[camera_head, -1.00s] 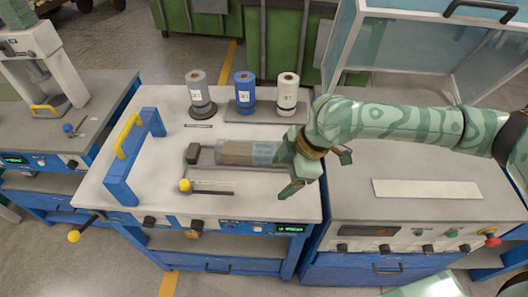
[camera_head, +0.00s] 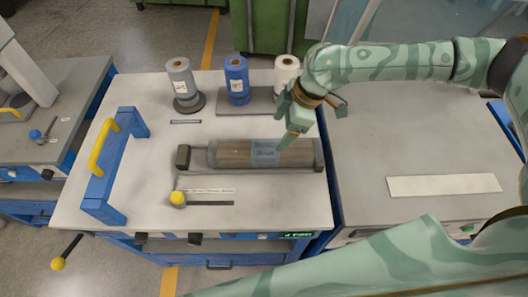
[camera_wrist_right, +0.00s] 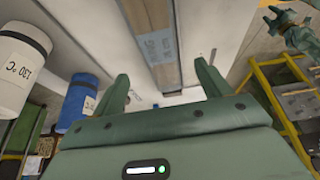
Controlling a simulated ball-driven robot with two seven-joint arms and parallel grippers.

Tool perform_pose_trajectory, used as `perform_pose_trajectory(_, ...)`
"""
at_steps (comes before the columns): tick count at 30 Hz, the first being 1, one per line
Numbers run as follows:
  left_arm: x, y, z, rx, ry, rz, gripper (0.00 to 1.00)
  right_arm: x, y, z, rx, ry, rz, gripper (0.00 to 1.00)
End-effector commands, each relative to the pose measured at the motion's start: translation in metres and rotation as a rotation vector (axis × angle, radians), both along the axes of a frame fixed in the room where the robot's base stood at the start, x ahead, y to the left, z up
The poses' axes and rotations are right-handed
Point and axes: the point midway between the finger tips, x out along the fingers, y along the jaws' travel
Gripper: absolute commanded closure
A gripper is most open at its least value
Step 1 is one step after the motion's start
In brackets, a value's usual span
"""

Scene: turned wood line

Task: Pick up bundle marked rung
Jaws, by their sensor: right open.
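A long brown wooden bundle (camera_head: 230,153) lies crosswise in a dark cradle (camera_head: 319,155) on the pale bench top. A translucent blue-grey band (camera_head: 265,153) with print wraps its right part; I cannot read the print. My right gripper (camera_head: 313,122) is open and empty, above and behind the right part of the bundle in the head view. In the right wrist view its two fingers (camera_wrist_right: 161,76) stand apart, and the bundle (camera_wrist_right: 150,20) with its band (camera_wrist_right: 159,45) shows beyond them. A green gripper-like part, probably my left gripper (camera_wrist_right: 290,32), shows at upper right there; its jaws are unclear.
Grey (camera_head: 183,80), blue (camera_head: 237,78) and white (camera_head: 287,73) rolls stand behind the bundle. A blue frame with a yellow handle (camera_head: 103,147) stands at left. A yellow-knobbed lever (camera_head: 178,198) is in front. A pale strip (camera_head: 444,185) lies on the right bench.

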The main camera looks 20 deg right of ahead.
Motion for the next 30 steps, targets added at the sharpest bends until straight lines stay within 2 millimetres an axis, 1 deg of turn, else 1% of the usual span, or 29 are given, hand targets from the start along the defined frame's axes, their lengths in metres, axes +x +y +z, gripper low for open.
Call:
perform_pose_trajectory(1, -0.004, 0.000, -0.007, 0.001, 0.008, 0.000, 0.62, 0.001, 0.005, -0.016, -0.001, 0.004, 0.002, 0.24)
perform_pose_trajectory(4, -0.007, 0.000, -0.013, 0.001, 0.013, 0.000, 0.62, 0.003, 0.013, -0.035, 0.000, 0.003, 0.002, 0.24)
perform_pose_trajectory(7, -0.004, 0.000, -0.016, 0.000, 0.010, 0.000, 0.62, 0.005, 0.018, -0.046, -0.001, 0.001, 0.001, 0.24)
perform_pose_trajectory(12, 0.004, -0.001, -0.018, -0.001, -0.003, 0.000, 0.62, 0.007, 0.021, -0.055, -0.001, 0.000, 0.001, 0.24)
perform_pose_trajectory(14, 0.005, -0.001, -0.021, -0.001, -0.004, 0.000, 0.62, 0.007, 0.023, -0.061, -0.001, 0.000, 0.002, 0.24)
perform_pose_trajectory(21, 0.001, -0.001, -0.035, -0.002, 0.005, 0.000, 0.62, 0.012, 0.036, -0.097, -0.002, 0.001, 0.001, 0.24)
perform_pose_trajectory(24, 0.001, -0.001, -0.036, -0.001, 0.006, 0.000, 0.62, 0.013, 0.038, -0.101, -0.001, 0.000, 0.000, 0.24)
perform_pose_trajectory(29, 0.000, -0.001, -0.035, -0.002, 0.007, -0.001, 0.62, 0.013, 0.037, -0.100, 0.000, -0.001, 0.001, 0.24)
perform_pose_trajectory(30, 0.000, -0.001, -0.035, -0.002, 0.007, -0.001, 0.62, 0.013, 0.037, -0.099, 0.000, -0.001, 0.001, 0.35)
